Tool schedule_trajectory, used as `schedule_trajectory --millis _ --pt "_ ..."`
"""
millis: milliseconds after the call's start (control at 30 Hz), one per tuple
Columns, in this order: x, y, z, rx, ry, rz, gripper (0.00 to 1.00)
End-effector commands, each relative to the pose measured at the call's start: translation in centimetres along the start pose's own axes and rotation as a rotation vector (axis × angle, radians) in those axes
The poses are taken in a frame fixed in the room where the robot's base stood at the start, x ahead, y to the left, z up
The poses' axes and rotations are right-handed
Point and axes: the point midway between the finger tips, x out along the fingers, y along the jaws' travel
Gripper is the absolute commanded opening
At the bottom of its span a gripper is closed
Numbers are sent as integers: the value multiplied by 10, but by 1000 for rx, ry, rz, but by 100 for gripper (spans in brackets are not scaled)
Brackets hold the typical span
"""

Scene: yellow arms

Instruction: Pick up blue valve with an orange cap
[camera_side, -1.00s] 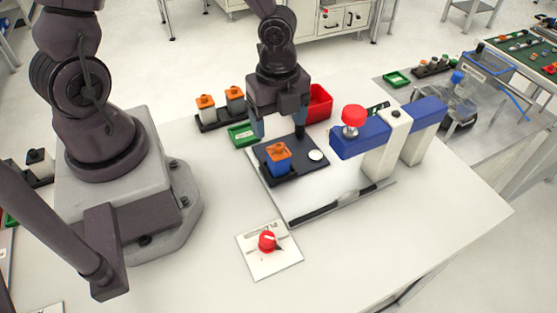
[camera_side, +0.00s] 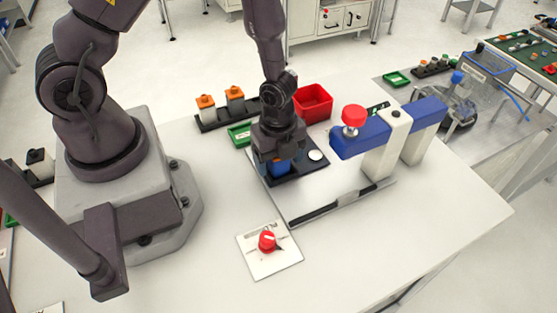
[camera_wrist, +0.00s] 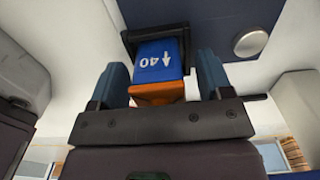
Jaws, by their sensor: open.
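The blue valve (camera_side: 279,168) with an orange cap stands on the dark plate (camera_side: 312,172) of the fixture. In the side view my gripper is over it and hides its cap. My gripper (camera_side: 277,166) is open, with one finger on each side of the valve. A gap shows beside the valve in the wrist view; I see no clear contact.
A blue and white press (camera_side: 390,135) with a red knob stands just right. A red bin (camera_side: 313,103), a green tray (camera_side: 240,135) and a rack (camera_side: 222,118) with orange-capped valves stand behind. A red switch (camera_side: 267,241) is in front. The table's right front is clear.

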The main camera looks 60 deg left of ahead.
Motion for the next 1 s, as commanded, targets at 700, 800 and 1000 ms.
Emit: schedule_trajectory --millis 700,800,1000 --pt "-6 -1 0 -3 2 -3 17" --pt "-15 -2 0 -5 3 -5 17" --pt "-46 -2 1 -7 2 -7 17"
